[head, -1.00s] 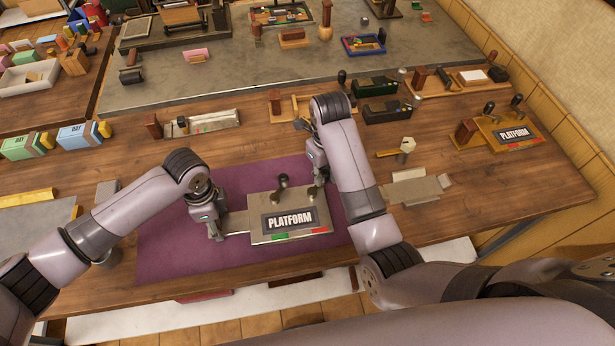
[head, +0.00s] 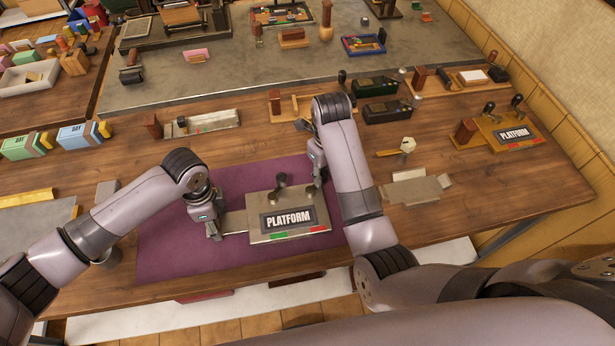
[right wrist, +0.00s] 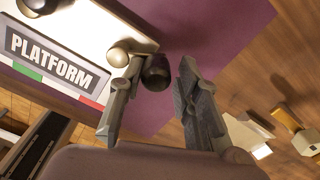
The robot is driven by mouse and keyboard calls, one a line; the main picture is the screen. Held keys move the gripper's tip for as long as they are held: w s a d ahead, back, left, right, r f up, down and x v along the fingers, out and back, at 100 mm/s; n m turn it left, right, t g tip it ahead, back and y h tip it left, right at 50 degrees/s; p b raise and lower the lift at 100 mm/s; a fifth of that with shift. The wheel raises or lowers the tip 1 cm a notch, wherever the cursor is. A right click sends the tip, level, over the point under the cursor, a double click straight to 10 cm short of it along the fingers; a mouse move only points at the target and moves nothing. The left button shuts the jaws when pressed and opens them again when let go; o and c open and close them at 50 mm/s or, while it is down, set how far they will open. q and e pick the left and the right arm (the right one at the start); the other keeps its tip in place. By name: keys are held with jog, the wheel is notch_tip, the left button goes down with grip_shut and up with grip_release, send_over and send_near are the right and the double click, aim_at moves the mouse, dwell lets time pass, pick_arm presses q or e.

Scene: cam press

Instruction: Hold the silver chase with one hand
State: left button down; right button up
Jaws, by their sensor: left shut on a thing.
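The silver chase (head: 256,236) is a flat metal block with a PLATFORM label, a green and red strip and dark knobs on top. It lies on the purple mat (head: 180,255). My left gripper (head: 216,234) is shut on the tab at the chase's left side. My right gripper (head: 316,176) is at the chase's back right corner, partly hidden by its own arm in the head view. In the right wrist view its two fingers (right wrist: 157,105) are apart, with a dark round knob (right wrist: 156,72) just beyond the gap; whether they touch it I cannot tell.
A similar wooden-toned PLATFORM block (head: 490,135) stands at the right. A grey metal piece (head: 412,188) lies right of my right arm. A long tray (head: 212,122) is behind the mat.

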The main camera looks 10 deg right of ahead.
jog(key=o, duration=0.4)
jog(key=shift+a, duration=0.35)
pick_arm(q)
jog(key=shift+d, duration=0.1)
pick_arm(e)
jog(key=shift+r, duration=0.1)
